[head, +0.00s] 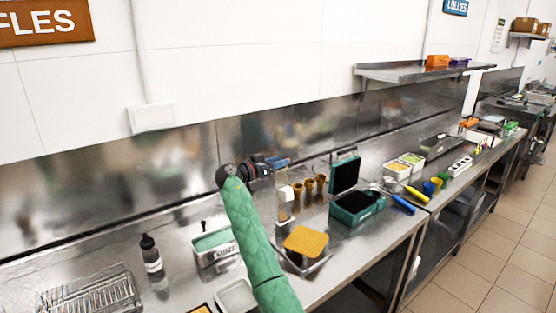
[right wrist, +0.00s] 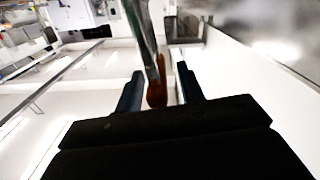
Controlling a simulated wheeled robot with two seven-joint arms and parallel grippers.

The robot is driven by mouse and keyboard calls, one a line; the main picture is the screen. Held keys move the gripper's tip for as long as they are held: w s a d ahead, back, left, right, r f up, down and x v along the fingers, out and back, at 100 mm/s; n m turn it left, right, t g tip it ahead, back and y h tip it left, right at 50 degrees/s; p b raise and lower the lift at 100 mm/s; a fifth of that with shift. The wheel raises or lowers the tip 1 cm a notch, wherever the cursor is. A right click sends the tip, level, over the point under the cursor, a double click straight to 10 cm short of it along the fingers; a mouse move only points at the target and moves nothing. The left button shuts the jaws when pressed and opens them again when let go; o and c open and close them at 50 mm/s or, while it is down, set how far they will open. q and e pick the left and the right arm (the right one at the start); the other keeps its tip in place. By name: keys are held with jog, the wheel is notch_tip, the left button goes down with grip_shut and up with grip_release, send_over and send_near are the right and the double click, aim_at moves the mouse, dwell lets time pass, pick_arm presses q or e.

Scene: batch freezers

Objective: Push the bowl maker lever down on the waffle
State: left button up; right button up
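A square golden waffle (head: 306,242) lies on a metal stand or tray on the steel counter, to the right of my green right arm. A metal fixture with a white block (head: 286,193) stands behind it; it may be the bowl maker, but its lever is not clear in the head view. My right gripper (head: 277,163) is above and behind this fixture. In the right wrist view my right gripper (right wrist: 159,88) has its fingers apart. A metal bar with a brown end (right wrist: 157,95) shows between them, with gaps at both sides; I cannot tell if it touches.
An open green waffle iron (head: 357,207) stands right of the waffle. Several brown cones (head: 309,187) stand behind. A labelled metal container (head: 213,244), a dark bottle (head: 151,256) and a wire rack (head: 90,293) are on the left. A steel wall shelf (head: 420,70) is at upper right.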

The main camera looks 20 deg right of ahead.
jog(key=shift+w+d, duration=0.1)
jog(key=shift+d, duration=0.05)
grip_shut()
dwell(0.4)
